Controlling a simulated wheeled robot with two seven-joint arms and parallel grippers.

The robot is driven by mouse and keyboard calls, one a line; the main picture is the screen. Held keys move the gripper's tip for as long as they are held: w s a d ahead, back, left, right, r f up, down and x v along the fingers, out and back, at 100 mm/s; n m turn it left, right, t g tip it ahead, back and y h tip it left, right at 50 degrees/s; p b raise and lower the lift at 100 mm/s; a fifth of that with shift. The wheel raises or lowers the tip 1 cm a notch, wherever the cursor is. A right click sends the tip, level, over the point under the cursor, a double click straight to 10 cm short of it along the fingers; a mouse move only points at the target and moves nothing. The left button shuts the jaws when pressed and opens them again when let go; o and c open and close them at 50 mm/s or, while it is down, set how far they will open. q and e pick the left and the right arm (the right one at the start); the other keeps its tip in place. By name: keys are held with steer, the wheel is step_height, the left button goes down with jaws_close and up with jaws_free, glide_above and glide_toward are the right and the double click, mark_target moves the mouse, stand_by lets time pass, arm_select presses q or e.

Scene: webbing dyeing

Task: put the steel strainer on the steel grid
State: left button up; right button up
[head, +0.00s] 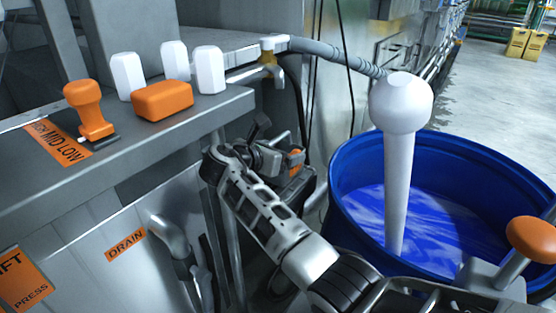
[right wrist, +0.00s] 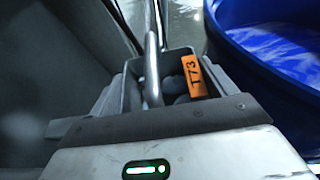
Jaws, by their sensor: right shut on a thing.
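My right gripper (head: 274,157) is left of the blue barrel, beside the grey machine. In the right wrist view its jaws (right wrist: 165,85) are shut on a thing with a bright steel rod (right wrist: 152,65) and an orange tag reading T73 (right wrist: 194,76). The tag's orange also shows at the gripper in the head view (head: 297,160). The rod looks like the handle of the steel strainer; I cannot make out a bowl or mesh. I cannot pick out the steel grid in either view. My left gripper is not in view.
The blue barrel (head: 345,165) holds blue liquid, with a white round-topped pole (head: 398,150) standing in it. A brass tap (head: 270,55) and hose are behind.

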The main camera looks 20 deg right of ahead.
steer(key=shift+f, duration=0.1)
steer(key=o, duration=1.1)
steer(key=shift+c, duration=0.2)
steer(key=shift+s+a+r, duration=0.1)
steer(key=shift+a+r, duration=0.1)
steer(key=p+v, duration=0.1)
steer(key=v, duration=0.6)
steer(key=shift+p, duration=0.3)
steer(key=shift+s+f, duration=0.1)
